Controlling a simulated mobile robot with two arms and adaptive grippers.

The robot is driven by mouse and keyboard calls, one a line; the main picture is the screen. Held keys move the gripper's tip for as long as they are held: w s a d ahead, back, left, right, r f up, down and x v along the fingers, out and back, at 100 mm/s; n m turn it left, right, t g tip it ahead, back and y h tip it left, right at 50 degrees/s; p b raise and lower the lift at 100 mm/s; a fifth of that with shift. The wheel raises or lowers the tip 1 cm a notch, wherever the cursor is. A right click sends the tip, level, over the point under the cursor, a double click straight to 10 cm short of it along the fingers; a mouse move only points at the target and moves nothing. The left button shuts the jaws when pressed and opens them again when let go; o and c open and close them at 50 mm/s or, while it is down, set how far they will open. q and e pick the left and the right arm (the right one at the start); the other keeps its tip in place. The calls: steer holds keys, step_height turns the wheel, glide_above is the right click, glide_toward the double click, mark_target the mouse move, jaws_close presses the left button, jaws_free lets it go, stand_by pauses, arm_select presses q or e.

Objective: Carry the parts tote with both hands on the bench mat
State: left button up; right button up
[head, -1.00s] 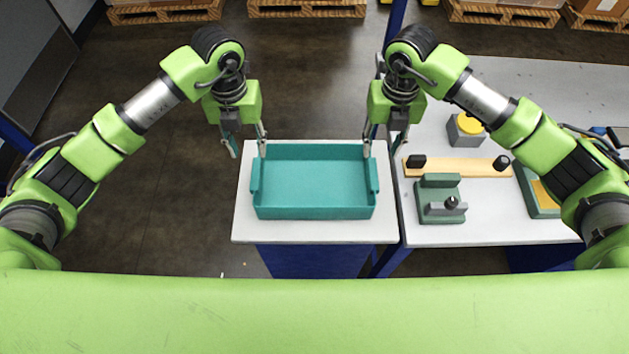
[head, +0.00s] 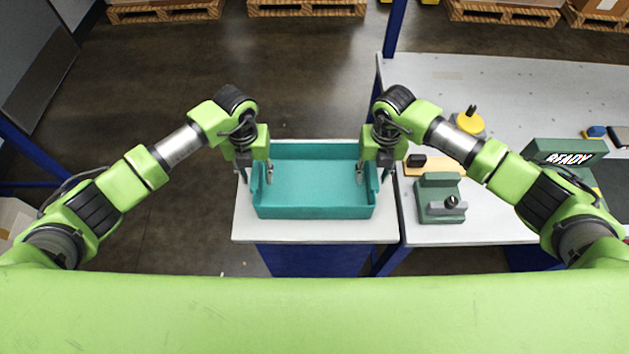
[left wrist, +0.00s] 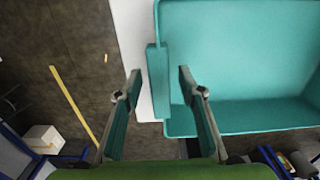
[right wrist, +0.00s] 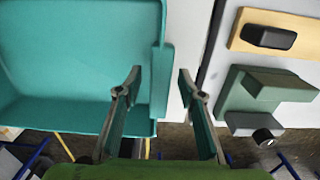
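The parts tote (head: 315,212) is an empty teal open box with a handle on each short side. It stands level on a small white table (head: 320,233). My left gripper (head: 256,177) is open at the left handle; in the left wrist view its fingers (left wrist: 160,76) are spread either side of that handle (left wrist: 158,88). My right gripper (head: 373,176) is open at the right handle; in the right wrist view its fingers (right wrist: 160,76) straddle that handle (right wrist: 162,88). No bench mat can be clearly made out.
To the right stands a larger grey bench (head: 440,85). It carries a green fixture (head: 440,190), a wooden strip (head: 431,166), a yellow-topped block (head: 468,122) and a green device reading READY (head: 560,152). A narrow gap separates the two tables.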

arm_select(q)
jaws_close()
arm_select(e)
jaws_close()
arm_select(q)
steer(key=shift+r, duration=0.1)
arm_select(e)
steer(key=shift+r, duration=0.1)
